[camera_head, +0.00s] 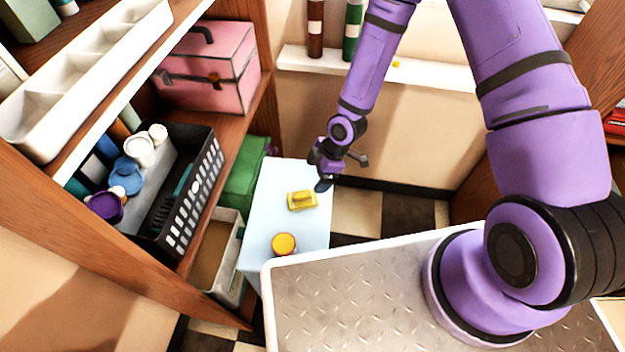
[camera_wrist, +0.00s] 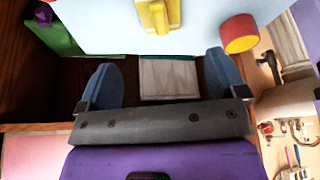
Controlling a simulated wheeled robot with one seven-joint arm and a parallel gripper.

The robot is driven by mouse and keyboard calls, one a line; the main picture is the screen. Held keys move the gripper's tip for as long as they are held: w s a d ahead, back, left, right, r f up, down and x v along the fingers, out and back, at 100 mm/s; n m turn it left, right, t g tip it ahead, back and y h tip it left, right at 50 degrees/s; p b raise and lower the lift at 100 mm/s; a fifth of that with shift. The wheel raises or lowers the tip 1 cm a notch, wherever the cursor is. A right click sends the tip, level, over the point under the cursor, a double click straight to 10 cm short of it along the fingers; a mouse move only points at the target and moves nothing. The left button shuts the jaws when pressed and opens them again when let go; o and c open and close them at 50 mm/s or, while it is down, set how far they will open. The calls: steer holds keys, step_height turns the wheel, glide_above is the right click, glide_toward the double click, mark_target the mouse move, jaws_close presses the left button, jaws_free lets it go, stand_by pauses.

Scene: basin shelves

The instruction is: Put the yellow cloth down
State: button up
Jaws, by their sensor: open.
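The yellow cloth (camera_head: 302,200) lies as a small folded bundle on a pale blue surface (camera_head: 290,180). It also shows at the top middle of the wrist view (camera_wrist: 158,15), beyond my fingertips. My gripper (camera_head: 338,170) is beside the surface's right edge in the head view, a little right of and behind the cloth. In the wrist view my gripper's two blue fingers (camera_wrist: 162,72) are spread wide with nothing held between them. The cloth is apart from both fingers.
A red can with a yellow top (camera_head: 284,244) stands near the cloth on the same surface. A wooden shelf at left holds a black basket (camera_head: 190,195), a pink box (camera_head: 208,70) and a white divided tray (camera_head: 75,85). A green box (camera_head: 243,175) stands behind the surface's left side.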

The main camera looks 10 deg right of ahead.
steer(key=shift+d+r, duration=0.15)
steer(key=shift+r, duration=0.15)
steer(key=w+d+r+m+t+h, duration=0.1)
steer(key=w+d+r+m+h, duration=0.3)
steer(key=r, duration=0.7)
steer(key=w+d+r+m+t, duration=0.1)
steer(key=d+r+m+t, duration=0.1)
steer(key=d+r, duration=0.75)
steer(key=s+d+r+m+t+h, duration=0.1)
steer(key=s+r+m, duration=0.2)
steer(key=r, duration=0.6)
steer(key=s+d+r+m, duration=0.2)
steer(key=s+r, duration=0.1)
steer(key=r, duration=0.6)
steer(key=s+d+r+m, duration=0.1)
steer(key=s+r+m, duration=0.2)
steer(key=s+r, duration=0.3)
steer(key=s+d+r+m+t, duration=0.1)
steer(key=s+r+m, duration=0.3)
steer(key=s, duration=0.7)
step_height(320, 180, up, 3)
steer(key=shift+s+d+f+m, duration=0.2)
steer(key=shift+s+d+m, duration=0.15)
steer(key=shift+d, duration=0.25)
